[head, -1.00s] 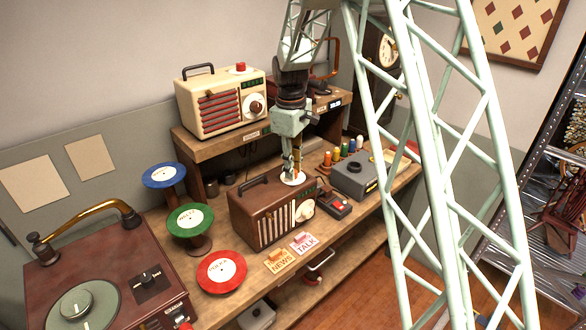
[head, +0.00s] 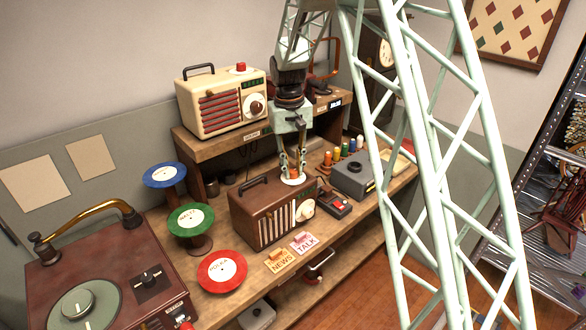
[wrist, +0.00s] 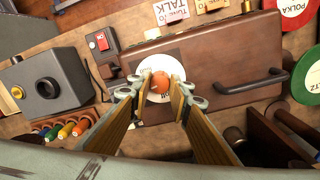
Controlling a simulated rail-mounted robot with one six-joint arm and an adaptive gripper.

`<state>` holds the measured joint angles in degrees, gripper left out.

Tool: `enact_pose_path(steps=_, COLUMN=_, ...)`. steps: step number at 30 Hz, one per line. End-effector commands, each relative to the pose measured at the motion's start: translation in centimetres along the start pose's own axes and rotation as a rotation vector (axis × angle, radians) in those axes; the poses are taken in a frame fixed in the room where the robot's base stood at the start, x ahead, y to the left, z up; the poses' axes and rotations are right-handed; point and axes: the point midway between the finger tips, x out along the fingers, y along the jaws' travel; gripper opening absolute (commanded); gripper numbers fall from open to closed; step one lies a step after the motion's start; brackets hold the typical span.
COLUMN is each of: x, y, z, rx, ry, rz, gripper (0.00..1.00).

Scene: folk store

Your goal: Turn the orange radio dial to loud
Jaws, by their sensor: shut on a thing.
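The brown radio (head: 262,219) stands on the bench with a handle on its top. A white round plate lies on the radio's top (wrist: 163,63), with the orange dial (wrist: 160,82) at its middle. In the head view the orange dial (head: 293,173) is small and partly covered by the fingers. My gripper (wrist: 158,84) points down from above, its two fingers on either side of the orange dial, shut on it. Any marks on the plate are too small or hidden to read.
A cream radio (head: 221,103) stands on the shelf behind. A grey box (head: 357,178) and coloured pegs (head: 340,154) are to the right. Record stands (head: 190,219) and a turntable (head: 112,275) are left. NEWS (head: 281,261) and TALK (head: 304,243) cards lie in front.

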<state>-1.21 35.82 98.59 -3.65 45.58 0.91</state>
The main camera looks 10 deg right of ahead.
Motion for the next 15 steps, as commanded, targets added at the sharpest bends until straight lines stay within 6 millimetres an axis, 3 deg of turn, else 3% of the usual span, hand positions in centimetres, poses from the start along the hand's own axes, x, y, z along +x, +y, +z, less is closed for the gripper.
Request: enact_pose_path(steps=15, x=-0.06, y=-0.02, z=-0.12, rx=0.411, ry=-0.018, rz=0.0, gripper=0.08)
